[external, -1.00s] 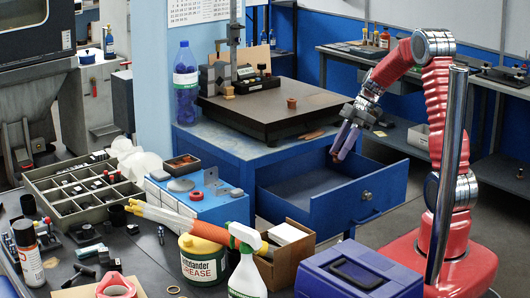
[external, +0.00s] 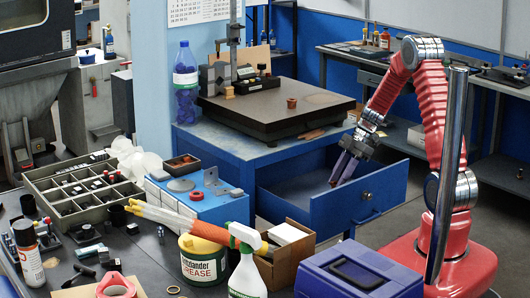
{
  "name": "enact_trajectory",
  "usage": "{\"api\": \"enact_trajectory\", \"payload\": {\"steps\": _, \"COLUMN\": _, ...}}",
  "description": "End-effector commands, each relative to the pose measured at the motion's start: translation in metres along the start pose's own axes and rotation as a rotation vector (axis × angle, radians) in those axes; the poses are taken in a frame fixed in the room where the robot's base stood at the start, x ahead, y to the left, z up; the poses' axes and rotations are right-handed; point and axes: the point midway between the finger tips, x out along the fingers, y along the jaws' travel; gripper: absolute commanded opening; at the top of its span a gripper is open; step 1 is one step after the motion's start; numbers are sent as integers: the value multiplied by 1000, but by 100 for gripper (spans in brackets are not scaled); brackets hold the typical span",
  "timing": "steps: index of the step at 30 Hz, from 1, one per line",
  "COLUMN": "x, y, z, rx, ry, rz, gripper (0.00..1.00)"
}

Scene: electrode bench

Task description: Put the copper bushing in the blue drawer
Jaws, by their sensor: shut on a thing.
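The blue drawer (external: 345,208) is pulled open from the blue bench, with its front panel towards the lower right. My gripper (external: 335,178) points down inside the drawer opening, just behind the front panel. It is shut on a small copper-brown piece (external: 333,183), which looks like the copper bushing and is mostly hidden by the fingers. I cannot tell whether the piece touches the drawer floor. Another small copper-coloured ring-like part (external: 291,103) stands on the dark surface plate (external: 270,128) above the drawer.
The visible drawer floor (external: 300,190) looks clear. A cardboard box (external: 283,262) and a blue case (external: 360,275) stand in front of the drawer. A grey parts tray (external: 85,190) and a spray bottle (external: 247,275) are on the near bench.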

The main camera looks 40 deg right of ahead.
Motion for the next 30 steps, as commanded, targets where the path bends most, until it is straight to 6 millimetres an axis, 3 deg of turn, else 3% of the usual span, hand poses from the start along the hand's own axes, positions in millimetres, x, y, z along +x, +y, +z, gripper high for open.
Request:
{"api": "enact_trajectory", "payload": {"steps": 4, "x": 18, "y": -1, "z": 12, "rx": 2, "ry": 0, "rz": -2, "gripper": 1}}
{"api": "enact_trajectory", "payload": {"steps": 17, "x": 24, "y": 0, "z": 15, "rx": 1, "ry": 1, "rz": -1, "gripper": 1}}
{"api": "enact_trajectory", "payload": {"steps": 25, "x": 49, "y": -1, "z": 32, "rx": 2, "ry": 1, "rz": -2, "gripper": 1}}
{"api": "enact_trajectory", "payload": {"steps": 30, "x": 54, "y": 0, "z": 35, "rx": 1, "ry": 0, "rz": 0, "gripper": 1}}
